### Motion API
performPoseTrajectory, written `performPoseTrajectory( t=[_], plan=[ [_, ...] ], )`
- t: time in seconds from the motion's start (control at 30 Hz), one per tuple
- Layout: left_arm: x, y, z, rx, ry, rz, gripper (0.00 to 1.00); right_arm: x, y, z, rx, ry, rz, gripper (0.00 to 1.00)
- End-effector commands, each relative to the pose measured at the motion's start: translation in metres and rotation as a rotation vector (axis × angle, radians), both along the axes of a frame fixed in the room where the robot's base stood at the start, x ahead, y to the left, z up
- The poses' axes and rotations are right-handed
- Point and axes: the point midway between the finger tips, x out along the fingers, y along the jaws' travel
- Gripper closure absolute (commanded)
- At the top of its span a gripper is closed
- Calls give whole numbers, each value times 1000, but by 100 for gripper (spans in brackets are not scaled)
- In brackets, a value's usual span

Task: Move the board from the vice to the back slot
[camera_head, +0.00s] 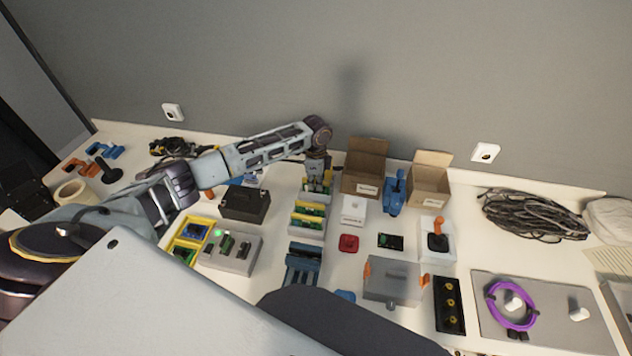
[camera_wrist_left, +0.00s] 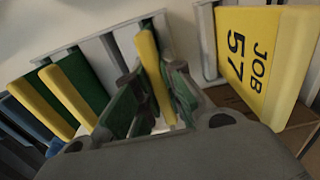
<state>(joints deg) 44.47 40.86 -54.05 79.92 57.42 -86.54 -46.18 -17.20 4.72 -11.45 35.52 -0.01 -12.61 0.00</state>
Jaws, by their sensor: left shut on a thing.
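My left gripper (camera_head: 318,178) is over the back end of the white rack (camera_head: 307,232). In the left wrist view the gripper (camera_wrist_left: 155,105) is shut on a green board with a yellow edge (camera_wrist_left: 150,65). The held board stands upright at the rack's back; whether it is fully seated cannot be told. Two other boards with yellow edges (camera_wrist_left: 70,95) stand in the rack, nearer the front. The blue-grey vice (camera_head: 302,265) is in front of the rack, with no board visible in it. My right gripper is not in view.
A yellow card reading JOB 57 (camera_wrist_left: 262,50) is right beside the gripper. An open carton (camera_head: 364,168) stands close right of the gripper, with a blue tool (camera_head: 394,192) beyond. A black box (camera_head: 245,204) is to the left.

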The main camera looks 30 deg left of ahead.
Motion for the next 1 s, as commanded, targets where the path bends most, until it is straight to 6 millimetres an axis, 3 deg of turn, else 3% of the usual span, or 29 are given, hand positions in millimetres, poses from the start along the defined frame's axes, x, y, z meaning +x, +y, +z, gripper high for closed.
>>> performPoseTrajectory(
  t=[0.2,0.23,0.4,0.77,1.0],
  plan=[
    [0,0,-3,0,0,0,100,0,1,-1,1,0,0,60],
    [0,0,-3,0,-1,0,85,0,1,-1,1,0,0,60],
    [0,0,-3,0,-1,0,64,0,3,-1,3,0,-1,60],
    [0,0,-2,0,-1,0,64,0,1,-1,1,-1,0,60],
    [1,0,11,0,-2,-1,64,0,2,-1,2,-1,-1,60]
  ],
)
